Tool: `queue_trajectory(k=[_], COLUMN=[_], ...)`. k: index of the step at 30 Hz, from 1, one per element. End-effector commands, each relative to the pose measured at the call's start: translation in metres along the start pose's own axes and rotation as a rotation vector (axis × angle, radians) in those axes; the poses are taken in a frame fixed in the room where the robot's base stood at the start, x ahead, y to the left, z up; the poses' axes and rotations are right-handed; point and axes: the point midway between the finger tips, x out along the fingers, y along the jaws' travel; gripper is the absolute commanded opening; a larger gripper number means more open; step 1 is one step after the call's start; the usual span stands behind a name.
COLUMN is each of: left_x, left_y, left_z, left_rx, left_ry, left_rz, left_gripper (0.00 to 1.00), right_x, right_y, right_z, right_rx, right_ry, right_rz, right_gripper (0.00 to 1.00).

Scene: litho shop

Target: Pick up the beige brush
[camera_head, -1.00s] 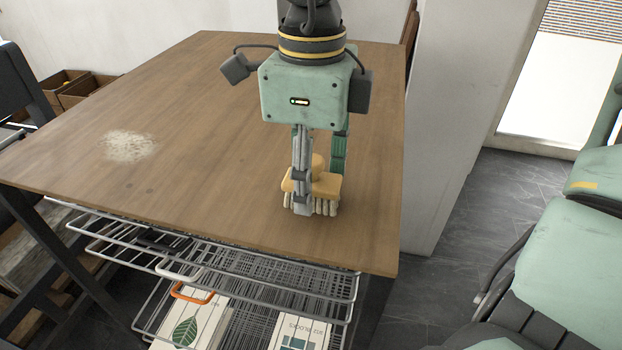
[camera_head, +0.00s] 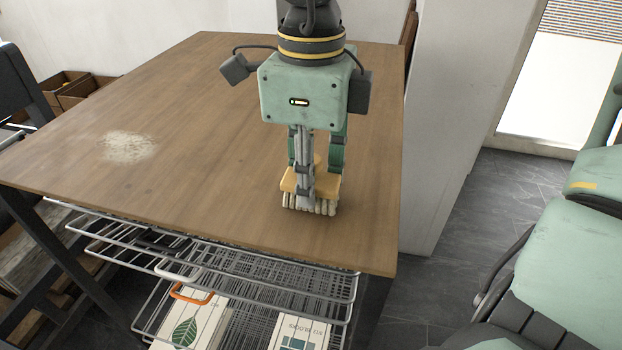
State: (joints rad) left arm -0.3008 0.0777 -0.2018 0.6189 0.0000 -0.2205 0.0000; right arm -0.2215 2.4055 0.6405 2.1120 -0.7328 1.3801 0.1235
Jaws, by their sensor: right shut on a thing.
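The beige brush (camera_head: 290,181) stands bristles down on the wooden table (camera_head: 200,140), near its front right part. It has a yellowish-beige block with pale bristles beneath. My right gripper (camera_head: 315,182) points down over it and is shut on it. One finger stands in front of the brush and hides its middle. The bristles look to be at the table top; I cannot tell if they touch it. My left gripper is not in view.
A pale powdery patch (camera_head: 128,147) lies on the left of the table. Wire racks (camera_head: 250,270) with boxes (camera_head: 200,322) are below the front edge. A white wall (camera_head: 445,120) stands close to the right edge. The table's middle is clear.

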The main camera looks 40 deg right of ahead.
Motion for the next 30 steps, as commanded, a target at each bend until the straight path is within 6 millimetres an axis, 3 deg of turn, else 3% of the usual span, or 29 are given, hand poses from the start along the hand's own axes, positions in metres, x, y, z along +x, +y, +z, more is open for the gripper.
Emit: queue_trajectory(k=[8,11,21,25,30], left_x=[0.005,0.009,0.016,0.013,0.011], left_y=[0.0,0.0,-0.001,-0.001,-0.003], left_z=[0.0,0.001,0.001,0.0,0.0], left_rx=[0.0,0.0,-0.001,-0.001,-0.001], left_ry=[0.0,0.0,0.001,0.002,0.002], left_rz=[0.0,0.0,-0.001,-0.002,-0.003], left_gripper=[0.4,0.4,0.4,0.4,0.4], right_x=[-0.022,-0.041,-0.135,-0.16,-0.176], right_y=[-0.001,-0.001,0.0,0.001,0.0], right_z=[0.001,0.001,0.001,0.001,0.001], right_rx=[0.001,0.003,0.0,-0.003,-0.003], right_ry=[-0.003,-0.004,-0.002,-0.001,0.001], right_rz=[-0.004,-0.005,-0.002,0.002,0.001], right_gripper=[0.04,0.04,0.04,0.04,0.04])
